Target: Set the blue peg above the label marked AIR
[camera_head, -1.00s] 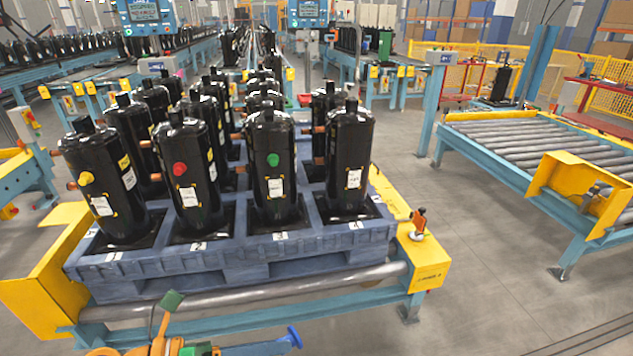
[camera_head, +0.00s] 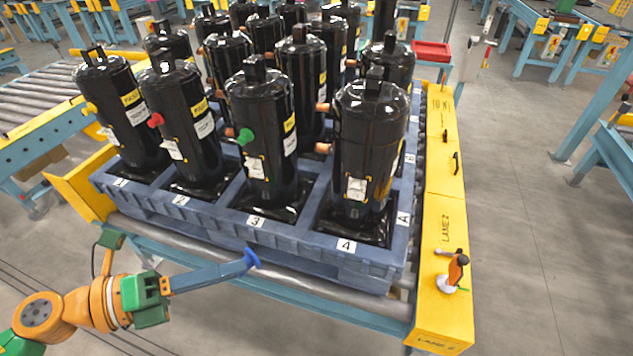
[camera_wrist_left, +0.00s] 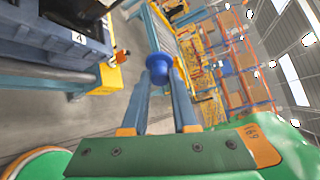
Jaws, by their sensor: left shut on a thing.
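My left gripper (camera_head: 240,266) is shut on the blue peg (camera_head: 252,258), in front of the pallet's near edge and below the compressors. In the left wrist view the blue peg (camera_wrist_left: 158,66) sits between the fingertips, its round head outward. Black compressors stand on the blue pallet (camera_head: 290,236). In the front row, a yellow peg (camera_head: 90,108), a red peg (camera_head: 155,120) and a green peg (camera_head: 245,136) sit in three of them. The front compressor by number 4 (camera_head: 370,125) shows bare copper stubs and a white label (camera_head: 356,188). I cannot read AIR on any label. My right gripper is out of view.
A yellow rail (camera_head: 440,225) runs along the pallet's right side, with a small orange-and-black device (camera_head: 455,272) on it. A red tray (camera_head: 432,51) lies behind. Roller conveyors (camera_head: 50,85) stand at the left.

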